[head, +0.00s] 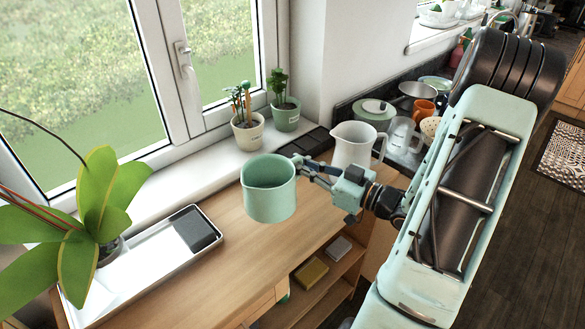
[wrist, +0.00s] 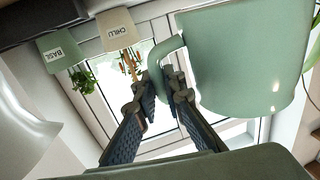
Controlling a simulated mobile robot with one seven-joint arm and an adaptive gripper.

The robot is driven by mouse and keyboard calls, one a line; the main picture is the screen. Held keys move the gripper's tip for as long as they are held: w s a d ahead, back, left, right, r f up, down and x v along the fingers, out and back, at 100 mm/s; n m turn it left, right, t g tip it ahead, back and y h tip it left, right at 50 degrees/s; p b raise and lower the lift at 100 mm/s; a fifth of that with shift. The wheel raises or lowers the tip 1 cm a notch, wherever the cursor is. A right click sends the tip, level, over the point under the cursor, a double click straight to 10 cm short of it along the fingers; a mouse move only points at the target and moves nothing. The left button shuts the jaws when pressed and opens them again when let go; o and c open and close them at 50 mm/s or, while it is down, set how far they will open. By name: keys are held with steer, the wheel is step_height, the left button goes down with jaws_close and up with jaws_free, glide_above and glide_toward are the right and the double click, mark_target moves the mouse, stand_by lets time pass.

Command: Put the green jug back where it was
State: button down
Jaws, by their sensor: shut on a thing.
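The green jug (head: 269,200) is pale green, with its open top facing up, in the middle of the head view. It appears held above the wooden worktop (head: 215,262), though the gap beneath it is hard to judge. My gripper (head: 303,168) reaches in from the right and is shut on the jug's handle. In the wrist view, which looks upside down, the green jug (wrist: 245,60) fills the upper right. Its handle (wrist: 168,62) passes between the fingers of my gripper (wrist: 163,85).
A white jug (head: 351,148) stands close behind my gripper. Potted herbs (head: 247,130) and (head: 285,113) stand on the windowsill. A white tray (head: 150,262) with a dark block and a leafy plant (head: 90,215) are at left. Bare worktop lies between tray and jug.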

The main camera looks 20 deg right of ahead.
steer(key=shift+f+b, duration=2.8)
steer(key=shift+f, duration=0.65)
steer(key=shift+f+b, duration=0.5)
steer(key=shift+f, duration=0.15)
steer(key=c, duration=1.9)
jaws_free()
steer(key=shift+c, duration=0.2)
